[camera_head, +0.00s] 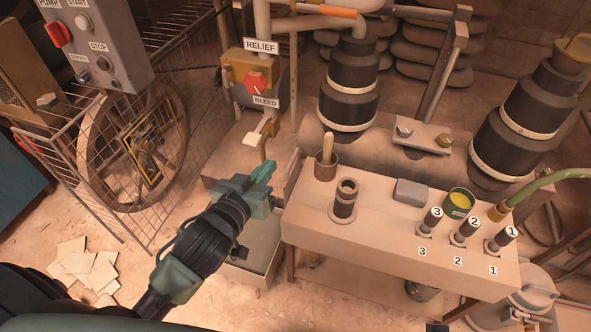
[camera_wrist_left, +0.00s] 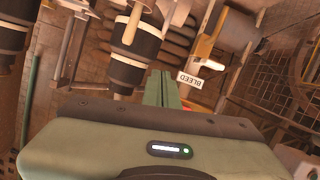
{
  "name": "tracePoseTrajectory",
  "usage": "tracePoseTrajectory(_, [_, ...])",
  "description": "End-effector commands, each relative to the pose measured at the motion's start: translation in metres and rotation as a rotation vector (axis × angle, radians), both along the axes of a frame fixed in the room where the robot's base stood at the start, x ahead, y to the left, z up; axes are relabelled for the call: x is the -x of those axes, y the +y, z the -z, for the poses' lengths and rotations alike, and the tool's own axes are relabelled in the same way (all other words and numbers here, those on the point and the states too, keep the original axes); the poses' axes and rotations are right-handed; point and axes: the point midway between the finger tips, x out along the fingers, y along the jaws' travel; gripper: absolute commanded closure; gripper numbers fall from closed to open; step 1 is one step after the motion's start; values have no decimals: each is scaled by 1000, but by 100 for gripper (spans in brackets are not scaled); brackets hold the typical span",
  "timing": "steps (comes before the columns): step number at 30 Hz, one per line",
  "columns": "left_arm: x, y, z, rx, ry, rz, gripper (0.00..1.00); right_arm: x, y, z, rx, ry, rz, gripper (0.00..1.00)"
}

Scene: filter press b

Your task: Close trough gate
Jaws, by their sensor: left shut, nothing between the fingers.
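My left gripper (camera_head: 268,172) is shut and empty, left of the bench, just below a pale-handled brass lever (camera_head: 263,135) and apart from it as far as I can tell. Its shut green fingers (camera_wrist_left: 162,90) show in the middle of the left wrist view. An open-topped pale box-like trough (camera_head: 262,262) stands low beneath the gripper, partly hidden by my left arm. I cannot clearly make out which part is its gate; the pale-handled lever sits above the trough's far end. My right gripper is not in view.
The bench (camera_head: 385,235) carries numbered valve levers, a cup (camera_head: 326,165) and a green can (camera_head: 459,203). The relief/bleed valve box (camera_head: 252,78) is behind the gripper. A caged flywheel (camera_head: 135,150) stands left. Floor between cage and trough is clear, except broken tiles (camera_head: 85,268).

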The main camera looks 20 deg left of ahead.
Motion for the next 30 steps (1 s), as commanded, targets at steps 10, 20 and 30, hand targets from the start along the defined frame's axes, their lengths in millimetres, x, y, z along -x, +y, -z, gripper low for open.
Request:
tracePoseTrajectory(10, [-51, -4, 11, -1, -8, 0, 100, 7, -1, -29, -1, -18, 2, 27])
tracePoseTrajectory(20, [-95, -12, 44, 0, 0, 1, 100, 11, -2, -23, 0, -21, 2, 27])
tracePoseTrajectory(30, [-94, -16, 63, 1, -3, 1, 100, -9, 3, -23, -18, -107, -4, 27])
